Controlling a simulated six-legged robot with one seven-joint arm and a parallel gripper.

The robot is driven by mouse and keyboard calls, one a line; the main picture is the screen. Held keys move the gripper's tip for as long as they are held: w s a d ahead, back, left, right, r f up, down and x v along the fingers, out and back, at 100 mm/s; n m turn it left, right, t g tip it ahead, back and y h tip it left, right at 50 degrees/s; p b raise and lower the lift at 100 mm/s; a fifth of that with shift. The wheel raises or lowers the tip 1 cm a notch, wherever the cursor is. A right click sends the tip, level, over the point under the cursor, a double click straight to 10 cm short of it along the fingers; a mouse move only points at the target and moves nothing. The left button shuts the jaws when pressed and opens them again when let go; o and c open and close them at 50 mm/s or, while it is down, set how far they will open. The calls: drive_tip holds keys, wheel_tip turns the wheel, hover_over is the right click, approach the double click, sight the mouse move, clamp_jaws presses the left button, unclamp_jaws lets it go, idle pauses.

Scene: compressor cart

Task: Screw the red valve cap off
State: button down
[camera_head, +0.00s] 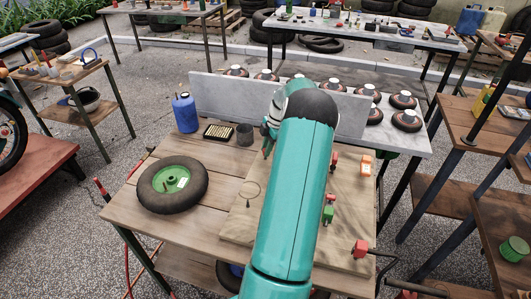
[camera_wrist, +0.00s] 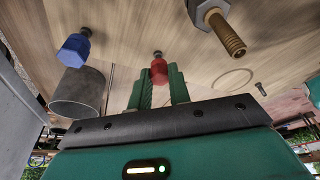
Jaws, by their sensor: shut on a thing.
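The red valve cap (camera_wrist: 159,71) is in the middle of the wrist view, with a small dark stem end (camera_wrist: 158,54) showing past it against the wooden board. My gripper (camera_wrist: 159,84) has its two green fingers on either side of the cap, shut on it. Whether the cap still sits on the threads cannot be told. In the head view my teal arm reaches over the bench and hides the cap and most of the gripper.
A blue cap (camera_wrist: 74,50), a grey cup (camera_wrist: 78,92) and a brass threaded stem (camera_wrist: 232,38) are close around my gripper. A grey upright panel (camera_head: 225,95) runs behind.

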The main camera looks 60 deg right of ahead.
drive_tip(key=n, duration=0.3)
drive_tip(key=shift+g+y, duration=0.3)
drive_tip(key=shift+g, duration=0.1)
drive_tip(key=c, duration=1.2)
unclamp_jaws()
drive_tip(key=shift+c, duration=0.2)
drive_tip(key=shift+r, duration=2.5)
